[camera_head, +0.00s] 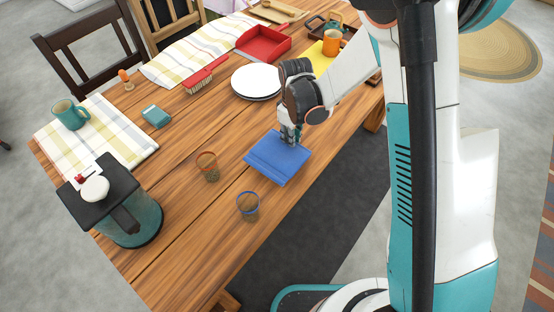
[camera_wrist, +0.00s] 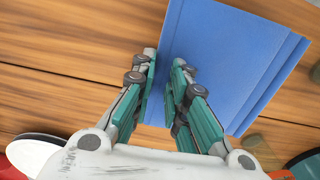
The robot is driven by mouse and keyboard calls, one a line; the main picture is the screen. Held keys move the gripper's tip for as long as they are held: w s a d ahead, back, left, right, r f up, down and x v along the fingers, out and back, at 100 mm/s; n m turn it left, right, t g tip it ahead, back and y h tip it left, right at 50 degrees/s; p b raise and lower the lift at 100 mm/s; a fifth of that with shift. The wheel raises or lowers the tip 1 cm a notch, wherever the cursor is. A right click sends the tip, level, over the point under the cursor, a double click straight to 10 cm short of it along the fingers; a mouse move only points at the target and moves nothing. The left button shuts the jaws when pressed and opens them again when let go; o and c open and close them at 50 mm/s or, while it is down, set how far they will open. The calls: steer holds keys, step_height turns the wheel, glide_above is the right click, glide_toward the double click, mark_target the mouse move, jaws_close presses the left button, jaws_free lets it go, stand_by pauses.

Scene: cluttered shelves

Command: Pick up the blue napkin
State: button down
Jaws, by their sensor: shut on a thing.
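The blue napkin (camera_head: 277,159) lies folded and flat near the front edge of the wooden table. In the wrist view the napkin (camera_wrist: 222,62) fills the upper middle, with its layered folds at the right side. My gripper (camera_head: 290,134) is over the napkin's far edge, pointing down. In the wrist view my gripper's fingers (camera_wrist: 164,72) straddle the napkin's left border, and the jaws are closed on it with a narrow strip of blue between them. The exact contact at the fingertips is hard to make out.
Two glasses, one brown-rimmed (camera_head: 207,166) and one blue-rimmed (camera_head: 248,206), stand left of the napkin. White plates (camera_head: 256,82) lie behind my gripper. Bare wood (camera_head: 180,230) surrounds the glasses.

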steer(key=shift+r, duration=0.15)
steer(key=shift+r+p, duration=0.9)
steer(key=shift+r, duration=0.7)
steer(key=shift+d, duration=0.1)
